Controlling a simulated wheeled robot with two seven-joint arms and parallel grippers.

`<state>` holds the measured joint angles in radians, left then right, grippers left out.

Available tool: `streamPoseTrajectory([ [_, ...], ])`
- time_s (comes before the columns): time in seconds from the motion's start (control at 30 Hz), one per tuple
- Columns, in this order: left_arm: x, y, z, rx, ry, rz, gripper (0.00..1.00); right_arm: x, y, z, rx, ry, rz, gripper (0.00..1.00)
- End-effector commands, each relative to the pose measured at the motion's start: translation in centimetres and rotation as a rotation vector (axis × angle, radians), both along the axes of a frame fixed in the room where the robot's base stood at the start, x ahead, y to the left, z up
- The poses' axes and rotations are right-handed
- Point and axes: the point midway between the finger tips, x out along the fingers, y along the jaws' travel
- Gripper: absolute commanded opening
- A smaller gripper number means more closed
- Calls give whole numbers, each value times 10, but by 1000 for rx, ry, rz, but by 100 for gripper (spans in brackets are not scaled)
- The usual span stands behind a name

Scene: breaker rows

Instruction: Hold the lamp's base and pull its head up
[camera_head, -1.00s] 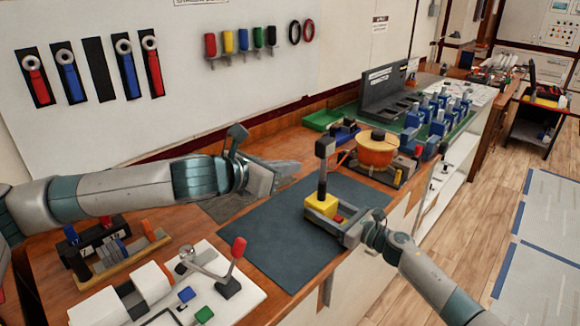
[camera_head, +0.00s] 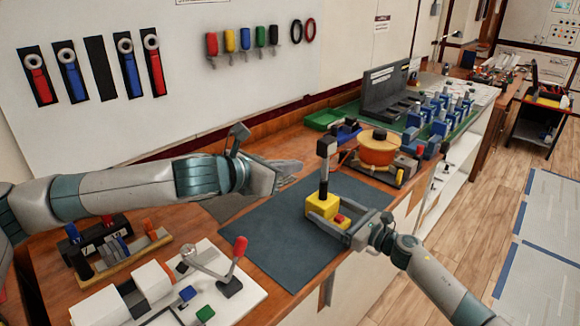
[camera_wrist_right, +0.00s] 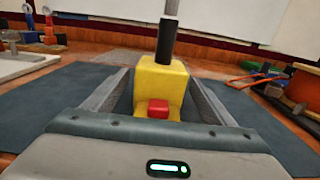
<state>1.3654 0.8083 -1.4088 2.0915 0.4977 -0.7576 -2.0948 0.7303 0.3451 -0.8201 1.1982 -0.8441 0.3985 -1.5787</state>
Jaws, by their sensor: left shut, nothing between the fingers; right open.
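The lamp stands upright on the dark mat (camera_head: 270,235). It has a yellow base (camera_head: 322,206) with a red button (camera_head: 342,221), a dark stem and a grey block-shaped head (camera_head: 326,147). My right gripper (camera_head: 331,222) is open, low at the mat, with its fingers on either side of the yellow base. The right wrist view shows the base (camera_wrist_right: 160,85) between the two fingers, with a gap visible at least near the front. My left gripper (camera_head: 287,176) is shut and empty, left of the lamp and above the mat's back edge.
An orange round device (camera_head: 377,150) stands just behind the lamp to the right. A white board with a red-knobbed lever (camera_head: 238,248) is at the front left. A rack of blue breakers (camera_head: 440,112) stands further back. The mat's front left is clear.

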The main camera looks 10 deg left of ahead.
Motion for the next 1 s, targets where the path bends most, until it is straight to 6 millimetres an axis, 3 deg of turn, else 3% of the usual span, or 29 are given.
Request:
streamPoseTrajectory([
  [0.5,0,0,0,0,0,0,0,-50,-70,-1,-1,2,-1,78],
  [0.7,0,0,0,0,0,0,0,-59,-81,-1,0,3,-1,78],
  [1.0,0,0,0,0,0,0,0,-60,-83,-1,0,1,-1,78],
])
